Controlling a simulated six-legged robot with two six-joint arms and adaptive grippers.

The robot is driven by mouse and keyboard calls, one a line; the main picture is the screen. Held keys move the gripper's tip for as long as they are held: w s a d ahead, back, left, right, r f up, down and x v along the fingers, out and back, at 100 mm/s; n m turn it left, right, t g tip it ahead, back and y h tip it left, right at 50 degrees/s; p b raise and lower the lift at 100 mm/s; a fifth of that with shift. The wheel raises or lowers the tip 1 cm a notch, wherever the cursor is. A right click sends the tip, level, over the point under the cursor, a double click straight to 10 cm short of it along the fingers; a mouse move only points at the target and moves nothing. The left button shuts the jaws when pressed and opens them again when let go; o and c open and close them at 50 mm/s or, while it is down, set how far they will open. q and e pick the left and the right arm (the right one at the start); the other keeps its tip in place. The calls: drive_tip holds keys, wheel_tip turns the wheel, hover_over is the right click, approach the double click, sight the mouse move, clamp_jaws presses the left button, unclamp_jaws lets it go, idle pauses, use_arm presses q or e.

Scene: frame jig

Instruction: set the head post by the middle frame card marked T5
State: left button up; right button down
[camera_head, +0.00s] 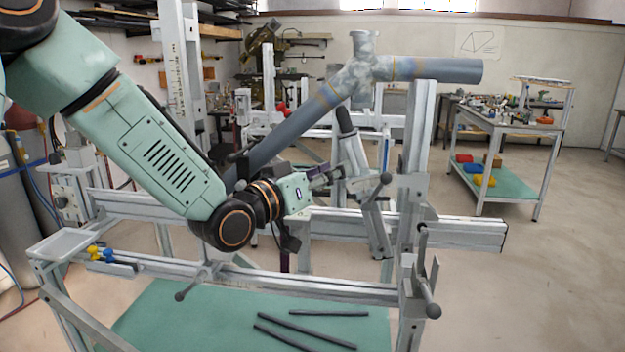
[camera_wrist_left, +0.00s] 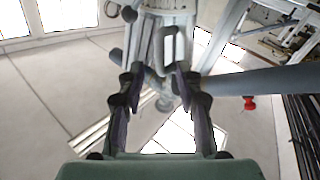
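The slanted metal head post (camera_head: 362,190), with a dark cylinder at its top and a clamp lever at its side, stands on the jig rail in the head view. My left gripper (camera_head: 328,176) is just left of it. In the left wrist view, my left gripper's fingers (camera_wrist_left: 157,82) are apart, with a gap between them. Grey metal post parts (camera_wrist_left: 148,42) show beyond the fingertips; I cannot tell whether the fingers touch them. A sheet with a frame drawing (camera_head: 478,43) hangs on the back wall. I cannot read a T5 mark anywhere. My right gripper is out of view.
Grey frame tubes (camera_head: 300,122) slope above the gripper and join at a lug beside a tall upright (camera_head: 418,130). The jig rail (camera_head: 460,232) runs to the right. Dark rods (camera_head: 300,335) lie on the green lower shelf. A cart (camera_head: 510,185) with bins stands at right.

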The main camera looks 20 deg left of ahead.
use_arm(q)
drive_tip(key=v, duration=0.4)
drive_tip(key=shift+s, duration=0.3)
drive_tip(key=shift+d, duration=0.1)
